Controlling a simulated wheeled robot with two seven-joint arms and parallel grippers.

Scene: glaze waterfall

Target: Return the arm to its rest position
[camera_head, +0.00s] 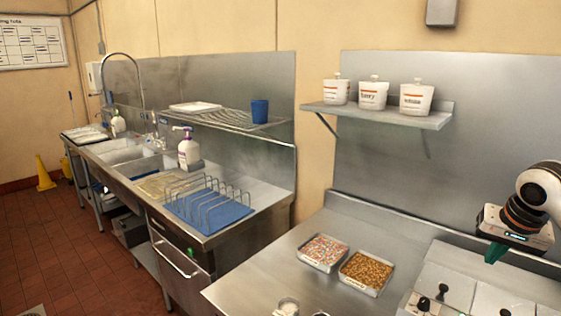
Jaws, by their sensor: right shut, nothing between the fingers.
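My right arm comes in from the right edge. Its gripper (494,254) points down, with green fingertips close together and nothing held in them. It hangs in front of the steel back wall, above the right-hand steel counter (262,262) and near the white lidded bins (450,284). My left gripper is not in view.
A tray of pink sprinkles (323,251) and a tray of brown bits (366,270) sit left of the bins. A wall shelf (385,117) holds three white tubs. At left are a sink (120,153), pump bottle (188,150) and wire rack on a blue mat (215,212).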

